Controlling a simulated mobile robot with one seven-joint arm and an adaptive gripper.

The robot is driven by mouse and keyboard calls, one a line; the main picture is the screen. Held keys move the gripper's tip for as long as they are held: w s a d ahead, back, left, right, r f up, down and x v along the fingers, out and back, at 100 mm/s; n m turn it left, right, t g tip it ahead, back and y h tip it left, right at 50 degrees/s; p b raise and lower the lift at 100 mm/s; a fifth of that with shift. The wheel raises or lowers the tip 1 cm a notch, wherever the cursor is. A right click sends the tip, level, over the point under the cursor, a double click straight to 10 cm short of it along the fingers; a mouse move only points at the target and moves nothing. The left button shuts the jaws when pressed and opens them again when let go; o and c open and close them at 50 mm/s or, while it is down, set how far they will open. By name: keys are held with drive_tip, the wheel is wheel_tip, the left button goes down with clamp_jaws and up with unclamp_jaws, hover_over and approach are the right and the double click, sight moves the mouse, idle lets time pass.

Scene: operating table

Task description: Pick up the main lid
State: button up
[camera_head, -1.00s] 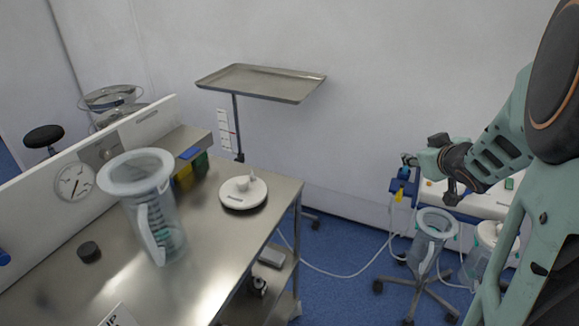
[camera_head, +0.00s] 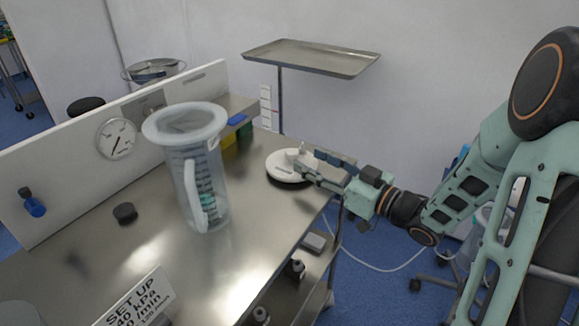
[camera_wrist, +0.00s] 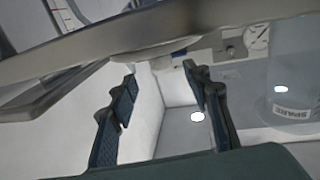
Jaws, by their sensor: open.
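The main lid (camera_head: 281,170) is a round white disc with small raised fittings on top. In the head view it lies flat near the right end of the steel table, and my fingers partly cover its right side. My gripper (camera_head: 307,161) reaches in from the right, open, with its fingertips at the raised fittings. I cannot tell whether they touch the lid. In the wrist view my two blue-padded fingers (camera_wrist: 158,80) stand apart.
A clear canister (camera_head: 205,170) with a pale rim stands left of the lid. A black cap (camera_head: 125,212) and a set-up sign (camera_head: 140,300) are further left. A gauge (camera_head: 117,138) is on the back panel. A tray stand (camera_head: 312,57) rises behind the table (camera_head: 250,235).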

sight(297, 156)
drive_tip(key=b+x, duration=0.1)
drive_tip(key=x, duration=0.6)
drive_tip(key=shift+s+f, duration=0.15)
clamp_jaws()
